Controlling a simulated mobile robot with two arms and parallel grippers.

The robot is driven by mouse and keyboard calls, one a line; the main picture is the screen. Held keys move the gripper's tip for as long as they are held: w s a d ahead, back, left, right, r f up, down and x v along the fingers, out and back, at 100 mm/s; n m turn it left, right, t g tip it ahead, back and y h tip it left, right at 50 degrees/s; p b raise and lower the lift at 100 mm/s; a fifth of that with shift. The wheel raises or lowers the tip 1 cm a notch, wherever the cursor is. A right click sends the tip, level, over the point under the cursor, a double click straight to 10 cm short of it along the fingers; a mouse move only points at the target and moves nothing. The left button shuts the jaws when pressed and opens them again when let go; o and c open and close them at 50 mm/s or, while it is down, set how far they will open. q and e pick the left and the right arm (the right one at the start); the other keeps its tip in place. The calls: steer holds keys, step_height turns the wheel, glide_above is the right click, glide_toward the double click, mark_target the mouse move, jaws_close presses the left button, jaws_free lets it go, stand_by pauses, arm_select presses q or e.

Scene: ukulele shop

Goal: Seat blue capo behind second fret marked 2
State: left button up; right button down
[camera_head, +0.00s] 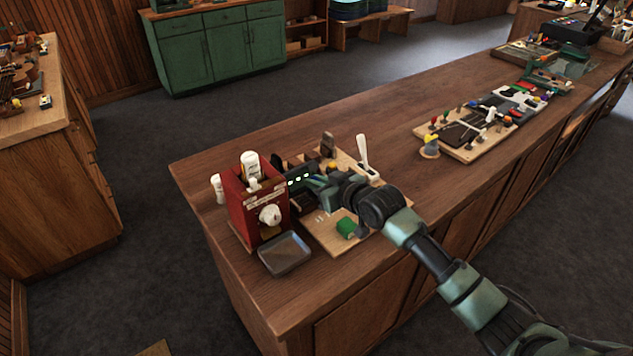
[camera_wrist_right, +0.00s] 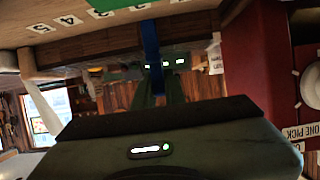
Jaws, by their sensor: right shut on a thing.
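The blue capo (camera_wrist_right: 151,42) shows in the right wrist view as an upright blue strip at my right gripper's fingertips (camera_wrist_right: 158,78). The gripper is shut on it. Number labels 5, 4 and 3 (camera_wrist_right: 68,20) run along a pale wooden edge at the upper left of that view; the label marked 2 (camera_wrist_right: 140,6) is partly cut off at the top. In the head view my right gripper (camera_head: 322,184) is low over the wooden board (camera_head: 330,236), and it largely hides the capo and the frets. Whether the capo touches the neck cannot be told. My left gripper is out of view.
A red pick dispenser (camera_head: 240,215) stands just left of the gripper, with a grey metal tray (camera_head: 285,254) in front. A green block (camera_head: 346,226) lies on the board near my wrist. A white-handled upright tool (camera_head: 363,152) stands behind.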

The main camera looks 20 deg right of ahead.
steer(key=shift+f, duration=0.25)
steer(key=c, duration=1.8)
jaws_free()
steer(key=shift+o, duration=0.2)
steer(key=shift+p+v, duration=0.85)
steer(key=p+v, duration=0.3)
steer(key=shift+r, duration=0.25)
steer(key=p+v, duration=0.4)
steer(key=v, duration=0.2)
steer(key=shift+s+p, duration=0.2)
steer(key=shift+p, duration=0.15)
